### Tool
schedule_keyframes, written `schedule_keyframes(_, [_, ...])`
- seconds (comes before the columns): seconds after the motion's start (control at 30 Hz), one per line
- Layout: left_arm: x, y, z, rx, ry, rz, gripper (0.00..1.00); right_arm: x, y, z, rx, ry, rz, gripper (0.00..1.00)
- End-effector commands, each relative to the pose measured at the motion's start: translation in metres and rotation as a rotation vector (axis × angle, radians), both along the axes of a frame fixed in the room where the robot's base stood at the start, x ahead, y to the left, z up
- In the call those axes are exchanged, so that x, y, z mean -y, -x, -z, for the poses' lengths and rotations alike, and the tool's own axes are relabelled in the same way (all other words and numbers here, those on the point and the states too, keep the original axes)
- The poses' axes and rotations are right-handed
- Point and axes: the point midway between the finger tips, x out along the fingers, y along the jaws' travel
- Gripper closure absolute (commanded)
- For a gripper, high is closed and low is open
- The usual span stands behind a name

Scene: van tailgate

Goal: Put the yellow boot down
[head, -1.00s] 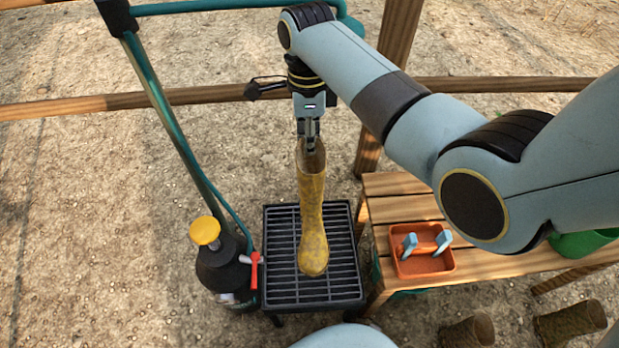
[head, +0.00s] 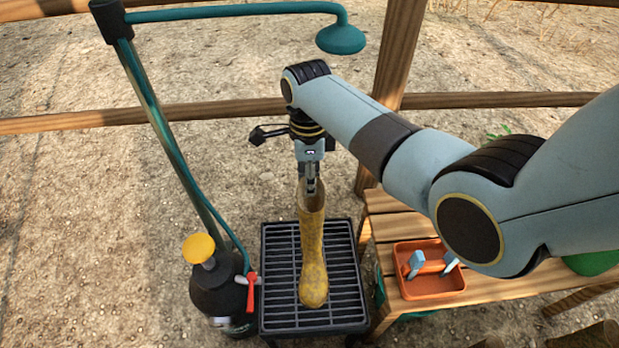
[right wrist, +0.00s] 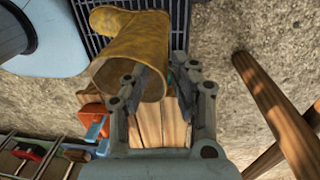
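The yellow boot (head: 312,250) is upright over the black slatted grate (head: 275,315), toe pointing toward me. I cannot tell for sure whether its sole touches the slats. My right gripper (head: 311,187) is at the top of the boot's shaft, pointing down. In the right wrist view, the right gripper (right wrist: 158,80) has one finger inside the opening of the boot (right wrist: 130,45) and the other outside. The fingers are drawn in around the wall at the rim. My left gripper is out of view.
Left of the grate stands a dark sprayer (head: 218,292) with a yellow knob and red lever. A teal shower head (head: 341,39) hangs from a pipe behind. A wooden bench (head: 385,225) on the right carries an orange caddy (head: 430,287).

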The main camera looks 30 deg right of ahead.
Motion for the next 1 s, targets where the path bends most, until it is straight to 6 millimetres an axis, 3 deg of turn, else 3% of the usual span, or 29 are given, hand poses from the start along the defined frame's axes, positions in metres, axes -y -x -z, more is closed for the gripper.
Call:
schedule_keyframes(0.37, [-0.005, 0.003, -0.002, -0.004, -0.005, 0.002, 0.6, 0.0, 0.0, -0.004, 0.001, 0.0, 0.0, 0.66])
schedule_keyframes(0.47, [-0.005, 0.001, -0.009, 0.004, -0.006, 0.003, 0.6, 0.0, -0.002, -0.018, 0.002, 0.0, 0.0, 0.66])
schedule_keyframes(0.8, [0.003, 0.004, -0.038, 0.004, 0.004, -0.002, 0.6, 0.003, -0.008, -0.093, 0.004, 0.0, 0.0, 0.66])
schedule_keyframes(1.0, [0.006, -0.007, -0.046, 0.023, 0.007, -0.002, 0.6, 0.003, -0.01, -0.117, 0.002, 0.0, 0.0, 0.66])
